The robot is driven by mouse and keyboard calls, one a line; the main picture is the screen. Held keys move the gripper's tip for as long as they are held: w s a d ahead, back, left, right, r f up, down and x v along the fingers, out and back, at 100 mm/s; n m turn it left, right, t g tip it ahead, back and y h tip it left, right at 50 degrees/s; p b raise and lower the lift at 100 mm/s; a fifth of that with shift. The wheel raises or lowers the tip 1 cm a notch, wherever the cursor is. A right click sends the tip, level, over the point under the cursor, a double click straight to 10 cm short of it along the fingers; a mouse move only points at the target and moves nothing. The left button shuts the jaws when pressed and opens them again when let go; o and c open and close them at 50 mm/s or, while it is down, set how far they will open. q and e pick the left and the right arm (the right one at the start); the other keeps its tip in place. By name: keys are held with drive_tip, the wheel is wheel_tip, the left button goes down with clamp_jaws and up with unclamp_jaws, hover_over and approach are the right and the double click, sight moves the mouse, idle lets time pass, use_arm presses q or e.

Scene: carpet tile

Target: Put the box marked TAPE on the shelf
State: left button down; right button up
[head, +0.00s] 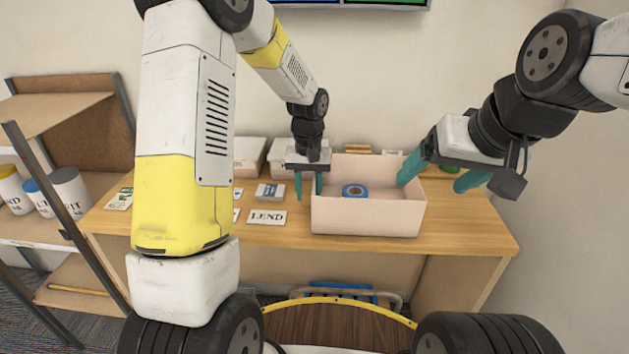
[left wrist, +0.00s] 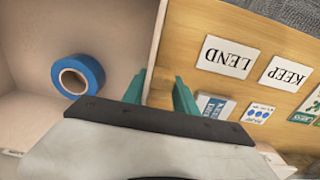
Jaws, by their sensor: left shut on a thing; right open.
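An open pale pink box (head: 365,221) stands on the wooden desk, with a roll of blue tape (head: 354,190) inside. No TAPE marking shows on the sides I can see. My left gripper (head: 308,194) is shut on the box's left wall. The left wrist view shows one finger inside the box (left wrist: 30,110) and one outside. My right gripper (head: 432,186) is open above the box's right wall, one finger over the inside and one beyond it.
Cans (head: 70,188) stand on the shelf's middle board. The desk's right front is clear.

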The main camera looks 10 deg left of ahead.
use_arm(q)
drive_tip(key=shift+f, duration=0.25)
drive_tip(key=c, duration=1)
unclamp_jaws()
drive_tip(key=shift+f, duration=0.1)
drive_tip(key=shift+o, duration=0.2)
